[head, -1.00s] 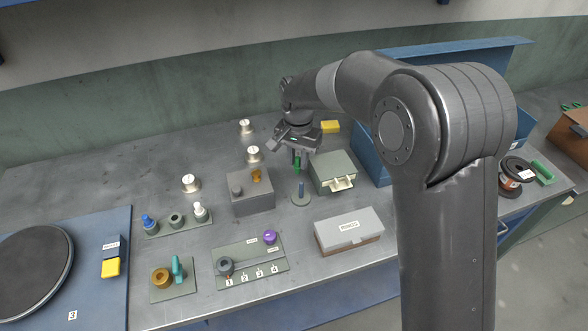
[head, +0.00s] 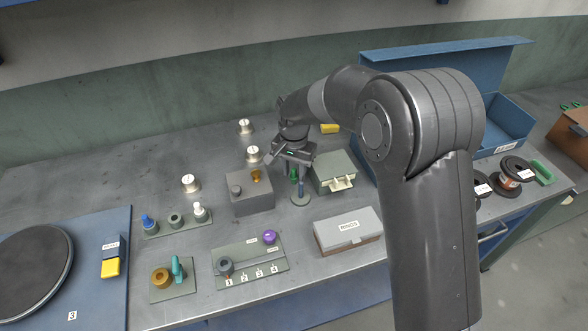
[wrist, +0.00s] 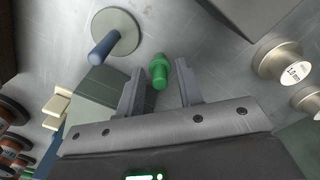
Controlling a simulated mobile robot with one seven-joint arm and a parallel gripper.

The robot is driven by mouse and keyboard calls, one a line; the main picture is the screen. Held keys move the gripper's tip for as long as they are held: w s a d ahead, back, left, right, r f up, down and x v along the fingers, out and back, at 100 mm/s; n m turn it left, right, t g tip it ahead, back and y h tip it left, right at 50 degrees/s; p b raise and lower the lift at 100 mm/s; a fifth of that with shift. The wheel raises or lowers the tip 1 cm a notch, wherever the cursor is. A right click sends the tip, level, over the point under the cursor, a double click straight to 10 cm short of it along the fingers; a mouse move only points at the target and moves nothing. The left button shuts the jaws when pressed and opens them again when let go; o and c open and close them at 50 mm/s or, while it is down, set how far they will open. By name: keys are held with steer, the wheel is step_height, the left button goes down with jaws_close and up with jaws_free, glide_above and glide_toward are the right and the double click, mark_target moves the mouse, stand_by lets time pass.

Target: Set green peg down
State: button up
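The green peg (head: 293,175) is below my gripper (head: 294,168) on the grey bench, behind a round stand with a blue post (head: 301,190). In the wrist view the green peg (wrist: 159,72) shows between the two fingers of my gripper (wrist: 159,85), with a gap on each side. The fingers are spread and hold nothing. The peg looks upright on the metal surface. The stand with its blue post (wrist: 103,51) is to the left of the peg in the wrist view.
A grey-green box with a cream handle (head: 334,172) is close on the right of the peg. A grey block (head: 251,197) with an orange piece is on the left. Silver spools (head: 253,154) stand behind. A lidded case (head: 348,230) lies in front.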

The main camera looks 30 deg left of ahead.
mark_target(294, 169)
steer(key=shift+o, duration=0.9)
step_height(294, 169, up, 12)
steer(key=shift+r, duration=0.2)
